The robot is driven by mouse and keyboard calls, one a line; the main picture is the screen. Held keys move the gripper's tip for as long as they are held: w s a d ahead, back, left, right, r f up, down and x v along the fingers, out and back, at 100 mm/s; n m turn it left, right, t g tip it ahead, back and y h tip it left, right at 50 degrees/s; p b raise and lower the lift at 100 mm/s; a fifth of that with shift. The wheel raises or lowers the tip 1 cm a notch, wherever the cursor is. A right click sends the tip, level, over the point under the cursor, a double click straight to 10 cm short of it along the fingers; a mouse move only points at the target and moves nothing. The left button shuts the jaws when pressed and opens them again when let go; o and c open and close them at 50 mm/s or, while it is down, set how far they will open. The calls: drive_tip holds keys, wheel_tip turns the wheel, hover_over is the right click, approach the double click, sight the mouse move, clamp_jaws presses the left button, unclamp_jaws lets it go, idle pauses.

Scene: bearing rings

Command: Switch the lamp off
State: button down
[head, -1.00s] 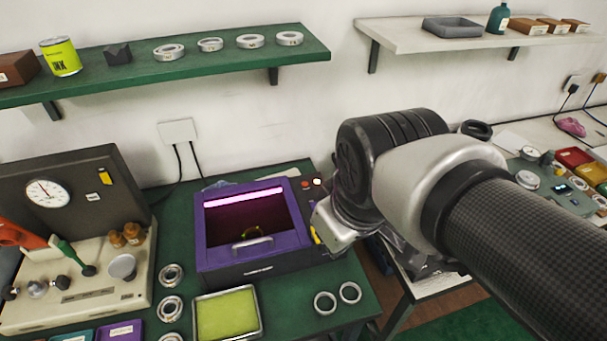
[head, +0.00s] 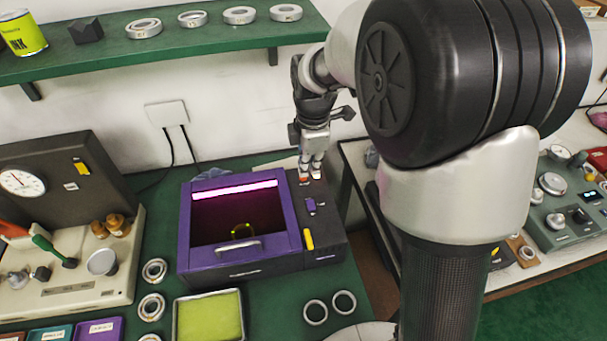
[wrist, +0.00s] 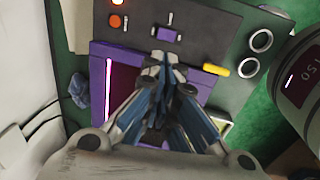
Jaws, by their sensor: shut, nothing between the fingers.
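The purple lamp box (head: 240,264) stands on the green bench, and its pink tube (head: 235,188) glows behind the window. A ring (head: 242,231) lies inside, tinted yellow. The dark control panel (head: 325,243) on its right side carries a purple switch (head: 311,205), which also shows in the wrist view (wrist: 165,34). A red-orange button (wrist: 115,22) and a lit indicator (wrist: 117,2) sit at the panel's far end. My gripper (head: 310,174) is shut and empty above that end in the head view. In the wrist view my gripper (wrist: 163,60) points close to the switch; contact cannot be told.
A yellow handle (head: 308,239) sits on the panel nearer the front. Two rings (head: 315,312) (head: 344,302) lie on the bench in front, beside a yellow-green tray (head: 176,325). A green shelf (head: 180,48) with several rings hangs above. A gauge unit (head: 75,262) stands at left.

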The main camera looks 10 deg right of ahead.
sight(307, 203)
drive_tip(key=shift+a, duration=0.1)
drive_tip(key=f+b, duration=0.1)
drive_tip(key=f, duration=0.3)
drive_tip(key=w+f+b, duration=0.1)
drive_tip(key=f+b, duration=0.1)
drive_tip(key=f, duration=0.2)
drive_tip(key=f+b, duration=0.1)
drive_tip(key=f, duration=0.3)
drive_tip(key=shift+w+f+b, duration=0.2)
drive_tip(key=shift+f+b, duration=0.15)
drive_tip(key=shift+f, duration=0.05)
drive_tip(key=shift+w+f, duration=0.1)
drive_tip(key=shift+f, duration=0.4)
drive_tip(key=shift+f, duration=0.1)
drive_tip(key=shift+w+f, duration=0.15)
drive_tip(key=shift+f, duration=0.05)
